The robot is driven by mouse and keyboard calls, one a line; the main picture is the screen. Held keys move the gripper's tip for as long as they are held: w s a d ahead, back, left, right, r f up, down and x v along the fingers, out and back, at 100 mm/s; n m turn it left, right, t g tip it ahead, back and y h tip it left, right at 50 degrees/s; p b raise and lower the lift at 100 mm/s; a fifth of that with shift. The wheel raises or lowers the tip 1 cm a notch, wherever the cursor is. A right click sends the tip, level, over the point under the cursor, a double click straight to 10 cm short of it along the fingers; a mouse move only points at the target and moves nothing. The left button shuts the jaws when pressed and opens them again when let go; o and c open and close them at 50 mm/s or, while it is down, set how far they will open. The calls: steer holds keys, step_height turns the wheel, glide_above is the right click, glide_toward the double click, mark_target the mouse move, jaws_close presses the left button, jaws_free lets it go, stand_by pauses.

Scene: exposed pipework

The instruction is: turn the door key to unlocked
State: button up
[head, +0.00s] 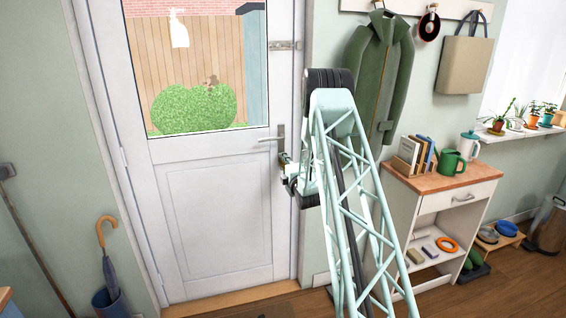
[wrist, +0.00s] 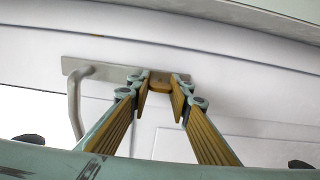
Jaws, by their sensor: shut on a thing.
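The white door (head: 215,215) stands closed on the left in the head view. Its grey lever handle (head: 268,139) sits on a plate (head: 281,140) near the right edge. My gripper (head: 287,163) is at the door just below the handle. In the wrist view, the plate (wrist: 100,68) and the bent lever (wrist: 75,105) lie left of my gripper (wrist: 160,84). Its two ribbed yellow fingers close at the tips on the door key, a small brass-coloured piece (wrist: 160,88) against the plate. The fingertips hide part of the key, and its turn angle is hard to tell.
A slide bolt (head: 285,45) is higher on the door. A green coat (head: 378,75) hangs right of my arm. An umbrella (head: 112,265) stands left of the door.

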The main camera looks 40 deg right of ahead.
steer(key=shift+r, duration=0.1)
steer(key=o, duration=0.9)
steer(key=shift+s, duration=0.15)
steer(key=shift+v, duration=5.85)
steer(key=shift+a, duration=0.15)
